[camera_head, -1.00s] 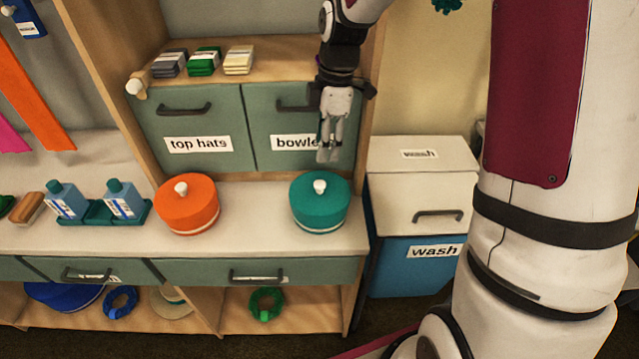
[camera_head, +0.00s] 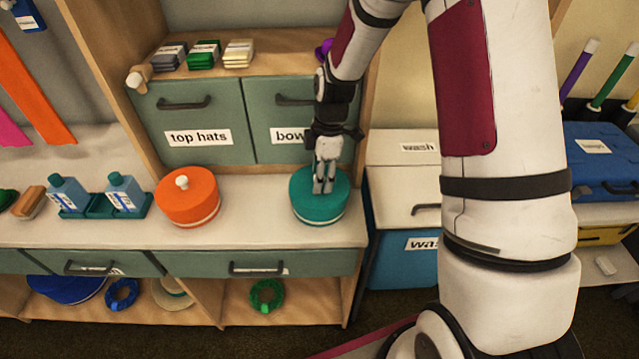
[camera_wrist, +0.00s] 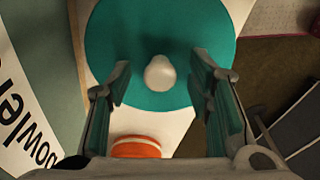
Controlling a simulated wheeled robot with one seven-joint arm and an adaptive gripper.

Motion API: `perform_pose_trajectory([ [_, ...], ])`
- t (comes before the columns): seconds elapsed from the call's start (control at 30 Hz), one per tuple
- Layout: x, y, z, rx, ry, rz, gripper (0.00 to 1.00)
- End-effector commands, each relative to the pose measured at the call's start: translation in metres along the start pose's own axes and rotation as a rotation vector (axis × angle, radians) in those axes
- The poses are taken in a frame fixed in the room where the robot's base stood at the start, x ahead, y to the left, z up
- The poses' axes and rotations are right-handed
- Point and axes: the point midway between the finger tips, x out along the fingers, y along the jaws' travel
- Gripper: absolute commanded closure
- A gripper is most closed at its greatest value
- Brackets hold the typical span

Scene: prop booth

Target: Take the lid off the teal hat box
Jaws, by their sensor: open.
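The teal hat box (camera_head: 319,208) stands on the white counter near its right end, with its lid on. In the wrist view its round teal lid (camera_wrist: 125,40) has a white knob (camera_wrist: 160,73) at the middle. My gripper (camera_head: 322,186) is over the lid, pointing down, and hides the knob in the head view. In the wrist view the open fingers of my gripper (camera_wrist: 158,95) stand on either side of the knob. I see no contact with it, and the exact height of the fingertips above the lid is hard to tell.
An orange hat box (camera_head: 187,197) with a white knob stands to the left. Green cabinet doors (camera_head: 202,130) rise behind the counter. A white wash bin (camera_head: 405,195) is to the right. The counter between the two hat boxes is clear.

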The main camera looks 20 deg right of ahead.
Motion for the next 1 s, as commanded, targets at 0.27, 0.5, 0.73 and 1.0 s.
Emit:
perform_pose_trajectory([
  [0.27,0.000,0.000,0.000,0.000,0.000,0.000,0.69],
  [0.5,0.000,0.000,0.000,-0.001,0.000,0.000,1.00],
  [0.73,0.000,0.000,0.000,-0.001,0.000,0.000,1.00],
  [1.0,-0.018,0.001,-0.003,-0.002,0.000,0.003,1.00],
])
